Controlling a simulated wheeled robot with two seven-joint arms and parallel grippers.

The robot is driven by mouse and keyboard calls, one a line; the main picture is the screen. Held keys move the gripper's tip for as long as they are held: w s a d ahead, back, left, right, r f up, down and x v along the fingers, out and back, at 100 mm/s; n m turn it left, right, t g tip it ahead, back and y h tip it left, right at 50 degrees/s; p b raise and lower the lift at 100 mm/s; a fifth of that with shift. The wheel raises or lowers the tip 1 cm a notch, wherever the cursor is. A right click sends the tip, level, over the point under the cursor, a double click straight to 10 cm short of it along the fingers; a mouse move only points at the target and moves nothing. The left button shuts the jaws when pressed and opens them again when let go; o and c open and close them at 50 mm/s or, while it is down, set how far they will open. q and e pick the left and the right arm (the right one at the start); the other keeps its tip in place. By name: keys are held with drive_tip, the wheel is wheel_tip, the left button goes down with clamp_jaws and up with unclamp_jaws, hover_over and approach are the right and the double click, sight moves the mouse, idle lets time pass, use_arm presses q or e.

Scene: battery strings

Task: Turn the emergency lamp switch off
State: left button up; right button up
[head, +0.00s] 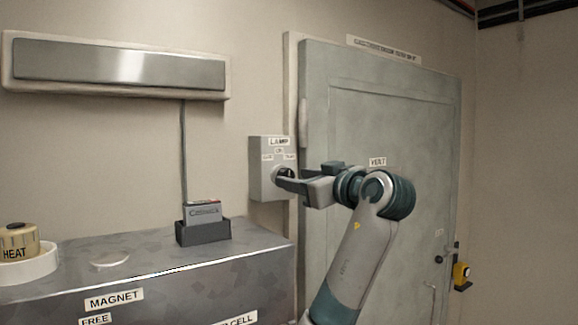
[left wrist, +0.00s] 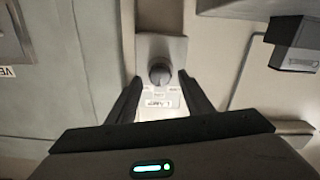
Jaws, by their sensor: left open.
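The lamp switch is a grey wall box (head: 262,180) labelled LAMP, left of the door. It also shows in the left wrist view (left wrist: 176,48), with a round dark knob (left wrist: 160,72) on its face. My left gripper (head: 281,179) is at the front of the box. In the left wrist view its open fingers (left wrist: 159,78) stand on either side of the knob, with gaps visible. The head view mostly hides the knob behind the fingers, and I cannot tell its setting. My right gripper is not in view.
A long lamp fixture (head: 120,68) hangs on the wall, its cable running down to a dark holder (head: 203,231) on a metal cabinet (head: 230,262). A HEAT tape roll (head: 18,241) sits at left. The closed grey door (head: 400,130) is behind my arm.

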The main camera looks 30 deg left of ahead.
use_arm(q)
drive_tip(key=shift+p+x, duration=0.75)
drive_tip(key=shift+x, duration=1.15)
drive_tip(key=c, duration=1)
